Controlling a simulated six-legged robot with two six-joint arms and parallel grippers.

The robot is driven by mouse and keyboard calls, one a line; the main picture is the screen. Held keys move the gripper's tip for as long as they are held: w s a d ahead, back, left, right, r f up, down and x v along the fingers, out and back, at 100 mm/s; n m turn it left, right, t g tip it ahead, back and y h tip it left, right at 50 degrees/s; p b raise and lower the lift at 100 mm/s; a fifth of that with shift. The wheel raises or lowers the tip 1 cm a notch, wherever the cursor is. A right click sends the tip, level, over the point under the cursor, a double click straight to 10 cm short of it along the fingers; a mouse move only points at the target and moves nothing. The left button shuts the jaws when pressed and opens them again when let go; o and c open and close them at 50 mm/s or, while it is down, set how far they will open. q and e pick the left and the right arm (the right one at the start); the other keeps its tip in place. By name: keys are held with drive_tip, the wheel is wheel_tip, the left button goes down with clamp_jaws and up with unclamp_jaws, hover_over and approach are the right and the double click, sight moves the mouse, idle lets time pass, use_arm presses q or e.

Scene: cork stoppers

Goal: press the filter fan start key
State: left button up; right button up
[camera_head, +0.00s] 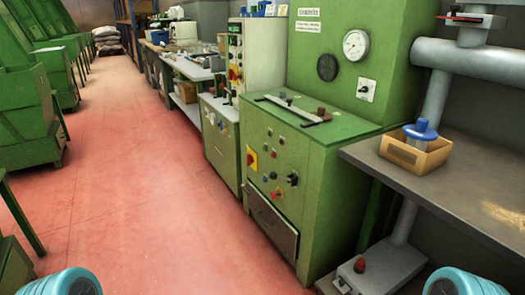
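The filter fan start key cannot be picked out by a label at this size. A green machine (320,200) stands right of centre with small knobs and buttons on its front. Among them are a yellow-and-red switch (251,158), a dark knob (292,180) and several small coloured buttons (277,193). The tall green cabinet behind it has a small grey switch box (367,90) below a round white gauge (356,45). Only teal rounded parts of my own arms show at the bottom corners; neither gripper is in view.
A grey-brown workbench (470,180) at the right holds a cardboard box (415,153) with a blue-topped object. A pedal-like unit (375,272) sits below it. Green machines (25,120) line the left. The red floor (140,190) between is clear.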

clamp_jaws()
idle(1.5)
